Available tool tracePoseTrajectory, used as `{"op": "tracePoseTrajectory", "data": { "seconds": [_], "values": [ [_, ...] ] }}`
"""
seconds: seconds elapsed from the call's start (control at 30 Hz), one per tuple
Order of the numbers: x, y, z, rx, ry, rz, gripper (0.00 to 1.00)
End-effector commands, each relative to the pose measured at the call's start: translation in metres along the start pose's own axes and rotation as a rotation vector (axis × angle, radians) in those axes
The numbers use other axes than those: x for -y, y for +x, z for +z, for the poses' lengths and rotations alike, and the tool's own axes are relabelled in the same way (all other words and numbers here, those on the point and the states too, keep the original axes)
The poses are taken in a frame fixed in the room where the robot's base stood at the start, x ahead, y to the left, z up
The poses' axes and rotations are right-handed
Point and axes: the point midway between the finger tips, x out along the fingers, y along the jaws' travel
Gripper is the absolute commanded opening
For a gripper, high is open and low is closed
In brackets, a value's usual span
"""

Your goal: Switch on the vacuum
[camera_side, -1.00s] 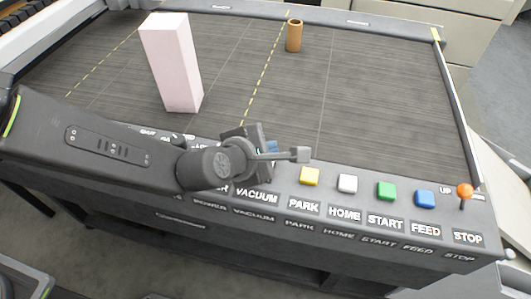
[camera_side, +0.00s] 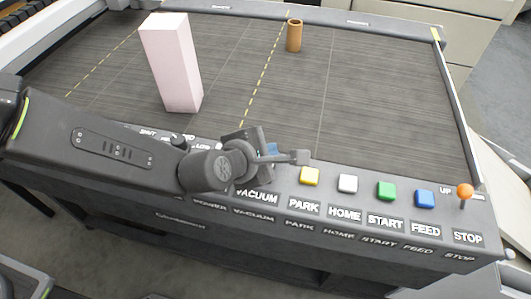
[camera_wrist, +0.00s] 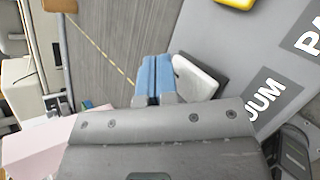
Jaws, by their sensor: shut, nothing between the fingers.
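The VACUUM label (camera_side: 257,198) is on the front panel, left of PARK; part of the word also shows in the wrist view (camera_wrist: 262,100). Beside that word in the wrist view is a white rocker-like switch (camera_wrist: 195,78) on a dark base. My arm hides this switch in the side view. My gripper (camera_wrist: 155,78) has blue fingertips pressed together with nothing between them. In the wrist view the fingertips are immediately left of the white switch; I cannot tell whether they touch it. In the side view my gripper (camera_side: 271,150) is over the panel's back edge, behind the VACUUM label.
Yellow (camera_side: 310,176), white (camera_side: 348,183), green (camera_side: 386,191) and blue (camera_side: 425,198) buttons run rightward along the panel to an orange-tipped lever (camera_side: 465,191). A dark knob (camera_side: 180,141) is left of my gripper. A pink block (camera_side: 171,62) and brown cylinder (camera_side: 294,36) stand on the bed.

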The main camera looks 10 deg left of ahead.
Motion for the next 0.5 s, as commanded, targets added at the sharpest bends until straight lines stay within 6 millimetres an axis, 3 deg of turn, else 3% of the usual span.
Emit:
{"op": "tracePoseTrajectory", "data": {
  "seconds": [0.5],
  "values": [
    [-0.008, -0.011, 0.009, 0.001, -0.001, 0.001, 0.0]
  ]
}}
